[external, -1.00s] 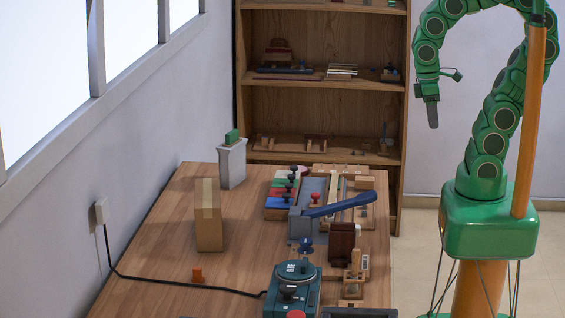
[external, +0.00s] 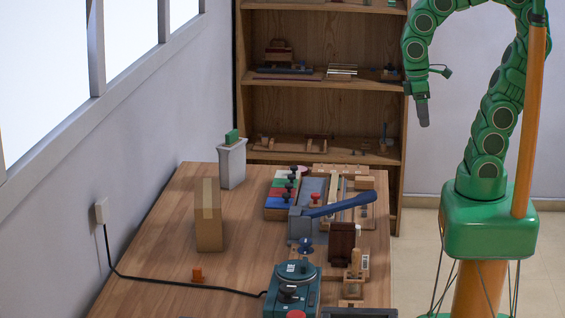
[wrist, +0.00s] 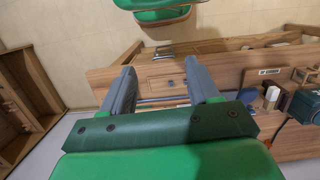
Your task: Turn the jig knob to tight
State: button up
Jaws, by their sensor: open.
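A red knob (external: 315,197) stands among the wooden fixtures at the far right part of the bench in the external view. It seems to belong to the jig (external: 362,215), partly hidden by a blue lever; I cannot tell its setting. My gripper (external: 423,112) hangs in the air to the right of the bench and above it, apart from everything. In the wrist view its two grey fingers (wrist: 160,88) are spread with nothing between them, and the wooden bench side shows beyond them.
The wooden bench (external: 150,255) carries a cardboard box (external: 208,215), a grey bin (external: 232,163), a teal machine (external: 292,290) and a blue lever (external: 342,203). A wooden shelf (external: 325,115) stands behind. Floor right of the bench is clear.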

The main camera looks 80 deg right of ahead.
jog(key=w+a+n, duration=0.1)
jog(key=w+a, duration=0.1)
jog(key=w, duration=0.5)
jog(key=w+a+n, duration=0.1)
jog(key=w+a, duration=0.2)
jog(key=w, duration=0.4)
jog(key=n+g+h, duration=0.1)
jog(key=n+h, duration=0.2)
jog(key=n, duration=0.4)
send_near(305, 240)
jog(key=shift+x, duration=4.15)
jog(key=shift+d, duration=0.1)
jog(key=c, duration=1)
jog(key=shift+c, duration=0.2)
